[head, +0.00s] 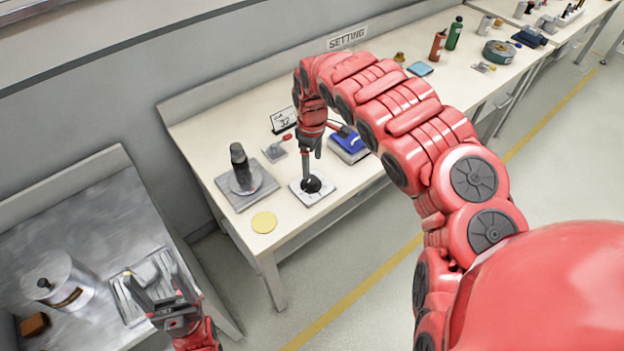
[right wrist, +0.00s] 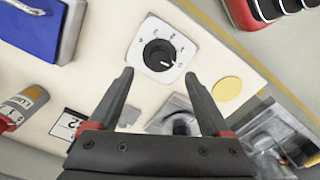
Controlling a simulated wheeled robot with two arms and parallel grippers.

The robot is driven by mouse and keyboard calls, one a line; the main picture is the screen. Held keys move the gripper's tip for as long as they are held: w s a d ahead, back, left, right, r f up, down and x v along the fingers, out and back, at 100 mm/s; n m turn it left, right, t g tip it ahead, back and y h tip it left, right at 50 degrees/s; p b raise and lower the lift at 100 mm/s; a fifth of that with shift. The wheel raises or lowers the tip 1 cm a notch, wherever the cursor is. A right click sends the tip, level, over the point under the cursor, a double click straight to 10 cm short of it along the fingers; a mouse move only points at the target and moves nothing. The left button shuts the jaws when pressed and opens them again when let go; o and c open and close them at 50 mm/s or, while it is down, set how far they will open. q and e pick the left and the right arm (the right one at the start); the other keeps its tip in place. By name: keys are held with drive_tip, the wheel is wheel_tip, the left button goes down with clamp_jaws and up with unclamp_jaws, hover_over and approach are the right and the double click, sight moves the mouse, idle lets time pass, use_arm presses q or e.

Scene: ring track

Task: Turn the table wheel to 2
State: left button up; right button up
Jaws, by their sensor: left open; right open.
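The table wheel is a black round knob (head: 312,184) on a white square plate on the pale table (head: 215,158). My right gripper (head: 311,161) is above the knob, pointing down. Its fingers (right wrist: 160,76) are open, with the knob just beyond and between the tips. A small card (head: 284,119) ends in a 2. My left gripper (head: 155,288) is open at lower left, away from the wheel.
A grey plate with a dark-topped device (head: 240,170) and a yellow disc (head: 264,222) lie left of the wheel. A blue box (head: 348,146) is right of it. A metal side table holds a pot (head: 62,282) and a brown block (head: 35,325). Bottles stand farther back.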

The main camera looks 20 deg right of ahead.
sight(312, 179)
wheel_tip(312, 179, down, 8)
drive_tip(key=shift+r+p, duration=0.25)
drive_tip(key=shift+p, duration=0.3)
drive_tip(key=shift+w, duration=0.1)
clamp_jaws()
